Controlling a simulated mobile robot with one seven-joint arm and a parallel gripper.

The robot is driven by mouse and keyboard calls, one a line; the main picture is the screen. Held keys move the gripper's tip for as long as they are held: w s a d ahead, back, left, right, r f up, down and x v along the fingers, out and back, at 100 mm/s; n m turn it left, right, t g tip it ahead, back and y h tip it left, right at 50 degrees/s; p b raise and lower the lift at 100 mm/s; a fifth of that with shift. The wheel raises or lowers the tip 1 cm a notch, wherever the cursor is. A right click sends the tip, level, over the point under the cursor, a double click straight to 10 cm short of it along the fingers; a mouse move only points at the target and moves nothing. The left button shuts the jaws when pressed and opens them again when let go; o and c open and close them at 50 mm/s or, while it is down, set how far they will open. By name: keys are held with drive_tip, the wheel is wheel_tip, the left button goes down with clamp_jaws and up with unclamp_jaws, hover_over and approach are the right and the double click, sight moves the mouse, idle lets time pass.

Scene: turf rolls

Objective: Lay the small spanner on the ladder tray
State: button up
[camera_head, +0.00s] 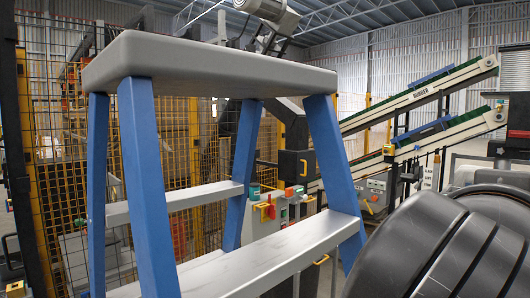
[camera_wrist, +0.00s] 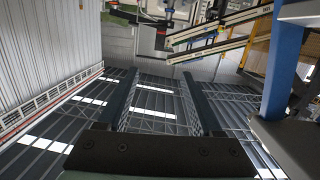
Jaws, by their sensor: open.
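The ladder tray (camera_head: 210,68) is the flat grey top of a stepladder with blue legs, close by in the head view. I see no spanner on the part of it that shows, though its top surface is seen at a very flat angle. A blue ladder leg (camera_wrist: 283,62) also shows at the right of the wrist view. My gripper (camera_wrist: 160,74) is open in the wrist view, with nothing between its two dark fingers. The ladder stands beside the fingers, apart from them. The small spanner is not visible in either view.
Grey ladder steps (camera_head: 270,262) lie below the tray. A control box (camera_head: 283,212) with coloured buttons stands behind the ladder. Sloping conveyors (camera_head: 415,95) rise at the right, and yellow-framed mesh fencing (camera_head: 180,135) stands behind. The wrist view looks partly towards the roof.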

drive_tip(key=w+a+r+n+t, duration=0.2)
drive_tip(key=a+r+n+t, duration=0.1)
drive_tip(key=a+r+t, duration=0.5)
drive_tip(key=s+a+n+t+y, duration=0.2)
drive_tip(key=a+n+t+y, duration=0.1)
drive_tip(key=a+y, duration=0.3)
drive_tip(key=s+a+r+n+t+y, duration=0.1)
drive_tip(key=s+a+n+t+y, duration=0.1)
drive_tip(key=a+t+y, duration=0.4)
drive_tip(key=a+n+y, duration=0.1)
drive_tip(key=a, duration=0.3)
drive_tip(key=shift+s+a+r+n, duration=0.2)
drive_tip(key=shift+s+a+n, duration=0.1)
drive_tip(key=shift+s+n, duration=0.1)
